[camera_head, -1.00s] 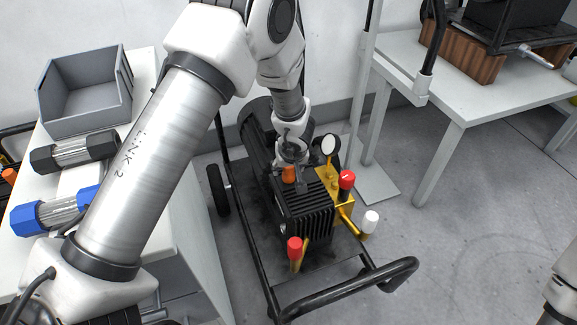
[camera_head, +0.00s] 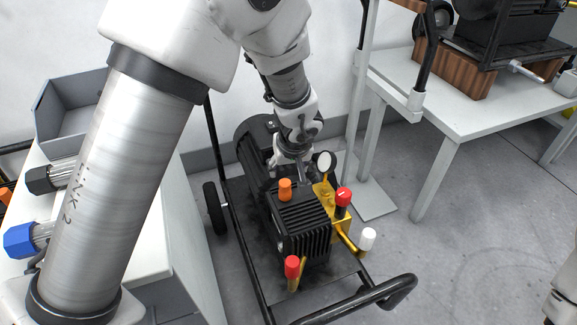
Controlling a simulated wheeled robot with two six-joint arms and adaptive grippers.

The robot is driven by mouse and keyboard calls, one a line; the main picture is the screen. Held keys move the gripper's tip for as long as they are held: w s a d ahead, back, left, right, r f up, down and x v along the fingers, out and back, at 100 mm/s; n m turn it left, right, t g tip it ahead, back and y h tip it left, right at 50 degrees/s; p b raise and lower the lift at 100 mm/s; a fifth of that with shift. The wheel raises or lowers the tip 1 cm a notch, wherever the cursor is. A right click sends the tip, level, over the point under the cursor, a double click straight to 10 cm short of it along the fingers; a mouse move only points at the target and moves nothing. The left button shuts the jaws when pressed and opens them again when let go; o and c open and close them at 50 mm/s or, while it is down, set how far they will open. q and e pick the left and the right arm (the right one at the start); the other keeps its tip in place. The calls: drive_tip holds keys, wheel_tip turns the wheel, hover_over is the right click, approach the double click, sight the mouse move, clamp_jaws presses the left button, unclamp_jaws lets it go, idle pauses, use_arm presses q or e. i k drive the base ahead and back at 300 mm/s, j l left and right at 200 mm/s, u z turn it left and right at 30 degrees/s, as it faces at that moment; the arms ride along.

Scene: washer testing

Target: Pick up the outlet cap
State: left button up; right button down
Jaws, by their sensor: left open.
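A black finned pump (camera_head: 300,225) on a cart carries several caps. An orange cap (camera_head: 285,189) stands upright on its top. One red cap (camera_head: 343,196) is at the right on the brass fitting, another red cap (camera_head: 292,266) is at the near side, and a white cap (camera_head: 367,238) is at the far right. I cannot tell which is the outlet cap. My left gripper (camera_head: 290,172) points down, open and empty, just behind and above the orange cap, apparently apart from it. My right gripper is out of view.
A round gauge (camera_head: 325,162) stands close right of my left gripper. The cart's black handle (camera_head: 385,293) is in front. A grey bin (camera_head: 68,125) sits on the left table. A white table (camera_head: 450,115) stands at the right. Open floor lies right of the cart.

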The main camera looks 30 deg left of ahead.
sight(368, 236)
drive_tip(key=k+l, duration=0.3)
drive_tip(key=k, duration=0.15)
drive_tip(key=k+l, duration=0.35)
drive_tip(key=k, duration=0.1)
